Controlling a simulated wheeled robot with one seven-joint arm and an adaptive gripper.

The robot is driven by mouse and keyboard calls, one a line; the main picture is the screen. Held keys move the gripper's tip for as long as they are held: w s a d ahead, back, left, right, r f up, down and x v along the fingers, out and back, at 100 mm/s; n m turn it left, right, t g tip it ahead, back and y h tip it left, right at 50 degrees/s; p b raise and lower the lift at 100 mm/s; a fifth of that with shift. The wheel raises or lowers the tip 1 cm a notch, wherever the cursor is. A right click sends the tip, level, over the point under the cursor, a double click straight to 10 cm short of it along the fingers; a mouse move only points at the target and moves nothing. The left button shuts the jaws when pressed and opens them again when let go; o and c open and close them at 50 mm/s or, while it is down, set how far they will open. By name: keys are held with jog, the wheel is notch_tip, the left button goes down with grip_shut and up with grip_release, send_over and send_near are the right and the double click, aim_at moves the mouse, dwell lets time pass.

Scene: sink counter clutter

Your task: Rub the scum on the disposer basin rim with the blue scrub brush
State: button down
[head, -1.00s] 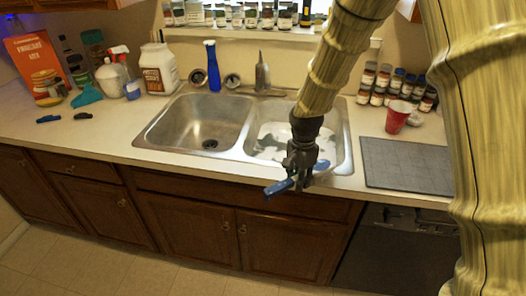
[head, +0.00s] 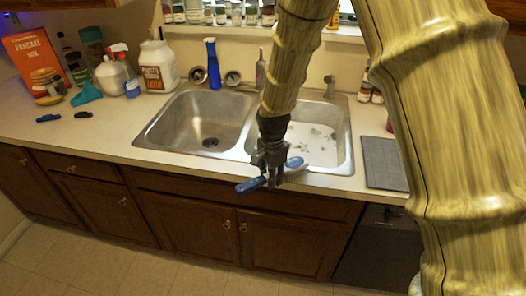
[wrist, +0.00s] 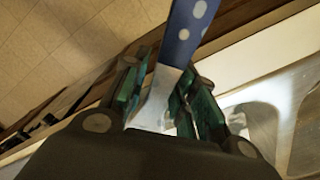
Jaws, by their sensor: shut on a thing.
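My gripper (head: 269,172) is shut on the blue scrub brush (head: 249,186), in front of the counter's front edge below the right basin. One blue end of the brush points left and down, the other right and up near the sink rim. In the wrist view a blue part with pale dots (wrist: 186,32) rises from between the fingers (wrist: 157,95). The left basin (head: 185,118) is bare steel with a dark drain. The right basin (head: 322,146) has a whitish floor with grey patches. Which is the disposer basin, and any scum on the rim, I cannot tell.
A blue bottle (head: 212,64) stands behind the sink. A white jug (head: 158,66) and an orange pancake mix box (head: 36,60) stand at the left. A grey mat (head: 383,160) lies right of the sink, partly hidden by my arm.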

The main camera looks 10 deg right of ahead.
jog(key=shift+w+a, duration=0.25)
jog(key=shift+a, duration=0.5)
notch_tip(320, 180, up, 5)
jog(key=p, duration=0.3)
jog(key=shift+a, duration=0.1)
jog(key=shift+w+r+p, duration=0.15)
jog(key=shift+r+p, duration=0.75)
jog(key=shift+r, duration=0.05)
jog(key=shift+r+p, duration=0.7)
jog(key=shift+r, duration=0.35)
jog(key=shift+f, duration=0.1)
